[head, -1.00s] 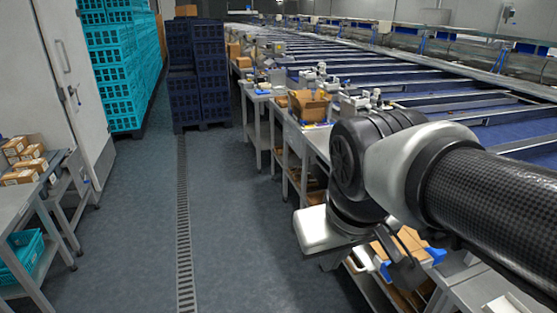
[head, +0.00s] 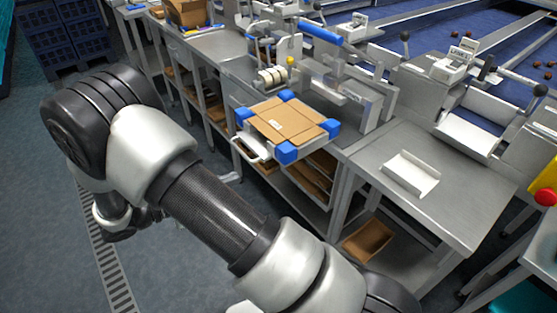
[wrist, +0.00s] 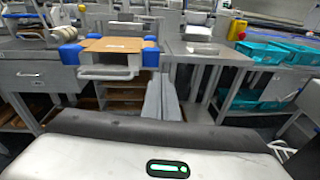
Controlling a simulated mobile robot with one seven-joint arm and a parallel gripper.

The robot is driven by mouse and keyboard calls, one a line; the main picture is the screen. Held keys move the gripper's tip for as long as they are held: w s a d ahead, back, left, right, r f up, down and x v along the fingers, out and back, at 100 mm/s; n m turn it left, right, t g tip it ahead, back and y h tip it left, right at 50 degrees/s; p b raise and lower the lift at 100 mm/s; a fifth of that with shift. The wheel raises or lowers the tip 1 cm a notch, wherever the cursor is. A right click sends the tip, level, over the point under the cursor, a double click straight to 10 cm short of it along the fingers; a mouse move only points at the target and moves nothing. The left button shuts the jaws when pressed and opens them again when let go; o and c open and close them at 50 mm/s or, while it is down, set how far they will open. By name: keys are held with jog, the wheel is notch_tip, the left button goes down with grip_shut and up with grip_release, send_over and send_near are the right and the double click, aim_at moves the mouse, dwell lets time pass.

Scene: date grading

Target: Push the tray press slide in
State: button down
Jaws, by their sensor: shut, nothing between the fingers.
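The tray press slide (head: 247,118) is drawn out over the front of the bench. It has blue corner blocks (head: 286,152) and a flat brown cardboard blank (head: 288,122) on it. Its pale bar handle (head: 250,150) faces my arm. In the wrist view the slide's handle (wrist: 108,75) is ahead and a little left. My gripper (wrist: 160,80) is shut and empty, with its grey fingers pointing forward, just right of the handle in that picture. I cannot tell whether they touch the slide. In the head view my forearm hides most of the gripper.
The press frame (head: 340,85) with a blue-gripped lever (head: 320,30) stands behind the slide. A steel bench (head: 440,195) with a white tray (head: 410,173) is to the right. Cardboard lies on shelves below. Open floor (head: 40,230) is at left.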

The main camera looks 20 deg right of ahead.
notch_tip(320, 180, down, 3)
jog(key=n+t, duration=0.2)
send_near(306, 145)
jog(key=f, duration=0.1)
jog(key=w+a+f, duration=0.1)
jog(key=a+f+b, duration=0.1)
jog(key=shift+w+h, duration=0.25)
jog(key=shift+h, duration=0.15)
jog(key=x, duration=1.3)
jog(key=shift+d, duration=0.25)
